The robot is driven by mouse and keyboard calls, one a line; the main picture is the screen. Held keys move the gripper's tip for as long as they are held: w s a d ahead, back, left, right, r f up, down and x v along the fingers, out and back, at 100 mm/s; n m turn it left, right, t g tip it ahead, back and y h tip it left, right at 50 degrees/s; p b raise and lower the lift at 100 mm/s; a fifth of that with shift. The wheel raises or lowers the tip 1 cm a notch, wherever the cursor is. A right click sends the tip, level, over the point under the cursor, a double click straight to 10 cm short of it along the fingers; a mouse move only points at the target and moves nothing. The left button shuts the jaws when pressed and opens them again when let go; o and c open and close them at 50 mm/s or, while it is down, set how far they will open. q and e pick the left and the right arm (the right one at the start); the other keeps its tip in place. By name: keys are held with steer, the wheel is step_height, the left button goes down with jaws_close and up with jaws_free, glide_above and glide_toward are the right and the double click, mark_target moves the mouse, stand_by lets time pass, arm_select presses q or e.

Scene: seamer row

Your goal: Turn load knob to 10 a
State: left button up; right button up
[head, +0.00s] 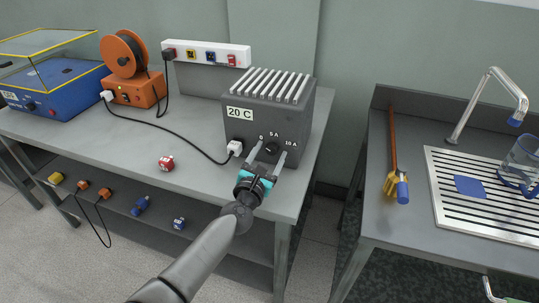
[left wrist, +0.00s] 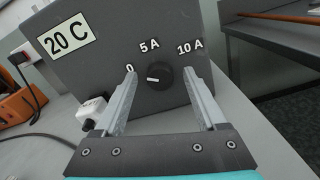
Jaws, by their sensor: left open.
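The load knob (head: 271,149) is a small round black dial on the front of a dark grey box (head: 232,135) with a ribbed top and a "20 C" label. In the left wrist view the knob (left wrist: 163,84) has a white mark on its left part, pointing left towards the 0 side. The labels 0, 5 A and 10 A (left wrist: 190,47) arc over it from left to right. My left gripper (head: 268,156) is open in front of the knob, one finger on each side of it. Contact with the knob cannot be made out. My right gripper is out of view.
A white plug (head: 235,147) with a black cable sits in the box face, left of the gripper. An orange unit with a reel (head: 130,90) and a blue case (head: 60,98) stand further left. A sink bench (head: 400,225) is right, across a gap.

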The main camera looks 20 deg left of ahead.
arm_select(q)
jaws_close()
stand_by(0.7)
